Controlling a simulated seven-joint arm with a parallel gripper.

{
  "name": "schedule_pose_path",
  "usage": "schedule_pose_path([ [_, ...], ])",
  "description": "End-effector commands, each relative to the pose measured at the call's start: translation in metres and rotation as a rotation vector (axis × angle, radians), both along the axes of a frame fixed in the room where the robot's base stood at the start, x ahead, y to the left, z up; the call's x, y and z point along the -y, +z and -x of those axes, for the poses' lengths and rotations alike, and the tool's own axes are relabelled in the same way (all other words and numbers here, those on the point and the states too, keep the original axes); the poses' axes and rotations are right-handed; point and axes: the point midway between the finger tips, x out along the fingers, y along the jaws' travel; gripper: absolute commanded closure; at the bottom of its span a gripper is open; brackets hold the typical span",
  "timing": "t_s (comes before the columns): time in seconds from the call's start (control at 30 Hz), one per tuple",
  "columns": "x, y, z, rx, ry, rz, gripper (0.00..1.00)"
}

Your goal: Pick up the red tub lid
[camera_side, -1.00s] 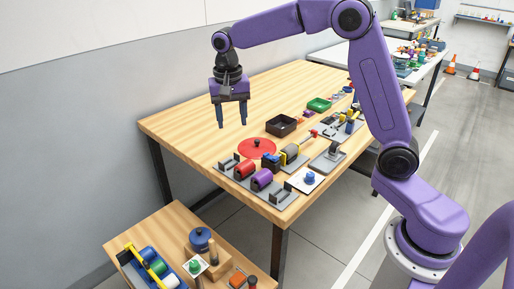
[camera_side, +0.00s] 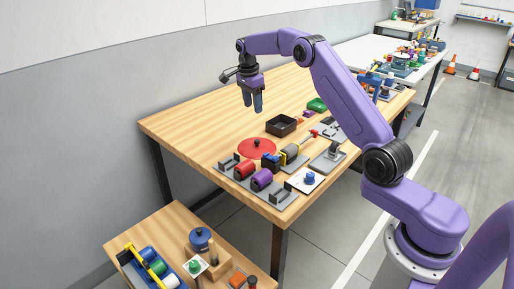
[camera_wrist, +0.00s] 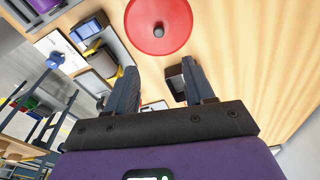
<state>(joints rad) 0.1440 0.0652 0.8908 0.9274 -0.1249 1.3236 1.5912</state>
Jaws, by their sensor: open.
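The red tub lid (camera_side: 257,149) is a flat red disc with a small dark knob in its middle. It lies on the wooden table, behind a grey fixture with a red and a purple cylinder. In the wrist view the red tub lid (camera_wrist: 158,27) is at the top, beyond the fingertips, with its knob visible. My gripper (camera_side: 254,108) is in the air above the table, behind the lid in the side view, with its fingers pointing down. In the wrist view my gripper (camera_wrist: 156,75) has its two dark fingers apart with nothing between them.
The grey fixture (camera_side: 256,181) and a yellow-and-black tool (camera_side: 291,153) are close in front of the lid. The table's left part (camera_side: 190,130) is clear.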

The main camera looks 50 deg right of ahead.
Motion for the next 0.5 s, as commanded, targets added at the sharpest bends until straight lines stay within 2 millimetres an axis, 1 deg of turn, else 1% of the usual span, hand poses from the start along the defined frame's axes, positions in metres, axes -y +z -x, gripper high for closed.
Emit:
schedule_pose_path([
  [0.03, 0.001, -0.011, 0.001, -0.005, 0.0, -0.001, 0.47],
  [0.3, 0.007, -0.061, 0.002, -0.005, 0.0, -0.001, 0.47],
  [0.4, 0.008, -0.078, 0.003, -0.003, 0.002, -0.001, 0.47],
  [0.5, 0.01, -0.089, 0.003, -0.002, 0.002, -0.001, 0.47],
])
